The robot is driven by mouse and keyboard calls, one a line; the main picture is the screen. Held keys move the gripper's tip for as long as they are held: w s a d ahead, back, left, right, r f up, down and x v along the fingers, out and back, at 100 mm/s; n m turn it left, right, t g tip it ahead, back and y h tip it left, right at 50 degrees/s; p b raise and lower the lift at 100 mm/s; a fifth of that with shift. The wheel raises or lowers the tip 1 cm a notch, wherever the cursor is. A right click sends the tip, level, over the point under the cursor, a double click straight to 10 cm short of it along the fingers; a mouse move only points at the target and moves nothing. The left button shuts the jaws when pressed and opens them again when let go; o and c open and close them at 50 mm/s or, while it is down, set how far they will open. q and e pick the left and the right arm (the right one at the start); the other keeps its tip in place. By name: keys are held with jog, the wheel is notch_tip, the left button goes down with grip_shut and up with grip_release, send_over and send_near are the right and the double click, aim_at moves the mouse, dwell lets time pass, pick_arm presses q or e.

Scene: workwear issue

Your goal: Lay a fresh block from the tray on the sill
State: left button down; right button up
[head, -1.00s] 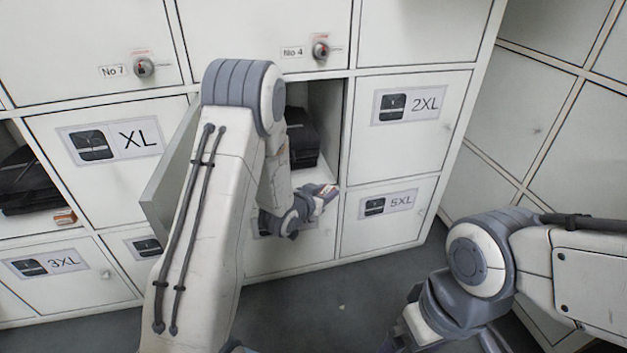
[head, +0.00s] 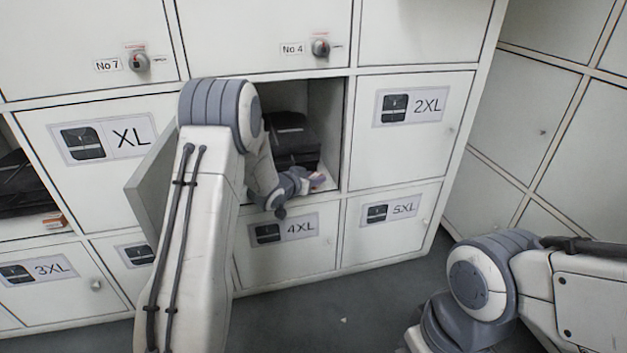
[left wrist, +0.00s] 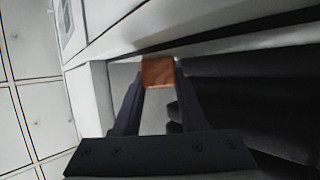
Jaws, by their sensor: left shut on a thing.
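My left gripper (head: 316,180) is at the front sill (head: 330,184) of the open locker compartment under No 4. It is shut on an orange-brown block, which shows between the fingertips in the left wrist view (left wrist: 158,73). In the head view the fingers mostly hide the block, and I cannot tell whether it touches the sill. A similar orange block (head: 55,221) lies at the front of the open compartment at far left. No tray shows. My right gripper is out of view, with only its arm at lower right.
Dark folded clothing (head: 292,140) is stacked inside the compartment, just behind my left gripper. The compartment's open door (head: 150,190) stands out to the left, beside my left arm. Shut doors marked 2XL (head: 415,140) and 4XL (head: 284,250) adjoin the opening. The floor (head: 340,310) is clear.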

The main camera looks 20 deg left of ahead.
pick_arm(q)
jog(key=shift+c, duration=2.3)
grip_release()
jog(key=shift+f, duration=0.1)
